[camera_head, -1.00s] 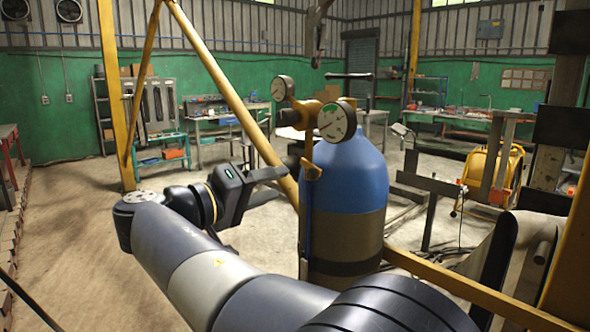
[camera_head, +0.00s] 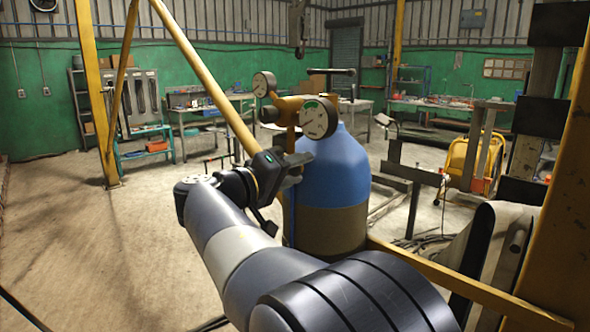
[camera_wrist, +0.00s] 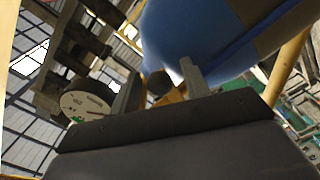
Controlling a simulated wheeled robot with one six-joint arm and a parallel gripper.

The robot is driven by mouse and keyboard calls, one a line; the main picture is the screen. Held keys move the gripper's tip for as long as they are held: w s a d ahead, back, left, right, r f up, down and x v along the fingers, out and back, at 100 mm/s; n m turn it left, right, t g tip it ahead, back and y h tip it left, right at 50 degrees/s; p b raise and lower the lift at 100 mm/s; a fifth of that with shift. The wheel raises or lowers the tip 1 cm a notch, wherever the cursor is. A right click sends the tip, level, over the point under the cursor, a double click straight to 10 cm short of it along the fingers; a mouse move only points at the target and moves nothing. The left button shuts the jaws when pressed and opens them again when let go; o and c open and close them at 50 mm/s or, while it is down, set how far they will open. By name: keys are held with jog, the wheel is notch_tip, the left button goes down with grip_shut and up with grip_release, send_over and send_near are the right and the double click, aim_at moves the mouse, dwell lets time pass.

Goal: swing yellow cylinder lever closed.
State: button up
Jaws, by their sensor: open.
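The cylinder (camera_head: 345,170), blue above and brown below, stands upright right of centre in the head view. Its yellow-brass valve fitting (camera_head: 290,108) on top carries two round gauges. The yellow lever hangs below this fitting, but my gripper covers its place in the head view. My gripper (camera_head: 298,164) is open at the cylinder's upper left side, just under the fitting. I cannot tell whether it touches the lever. In the wrist view a grey finger (camera_wrist: 193,78) reaches up beside the blue cylinder wall (camera_wrist: 190,30), with a small yellow-orange part (camera_wrist: 173,95) next to it.
The white-faced gauge (camera_head: 318,118) sits close above my gripper. A yellow diagonal pole (camera_head: 205,75) rises behind at the left. A dark metal stand (camera_head: 413,190) is to the right. The floor at the left (camera_head: 70,230) is clear.

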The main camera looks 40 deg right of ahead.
grip_shut()
jog(key=shift+s+r+n+p, duration=0.1)
jog(key=shift+r+n+p, duration=0.2)
jog(key=shift+n, duration=0.5)
jog(key=shift+r+n+p, duration=0.1)
jog(key=shift+r+n, duration=0.25)
jog(key=shift+n, duration=0.45)
grip_release()
jog(key=shift+a, duration=0.15)
jog(key=a+b, duration=0.1)
jog(key=a, duration=0.9)
jog(key=shift+s+a+b, duration=0.25)
jog(key=shift+s+b, duration=0.1)
jog(key=shift+s, duration=0.05)
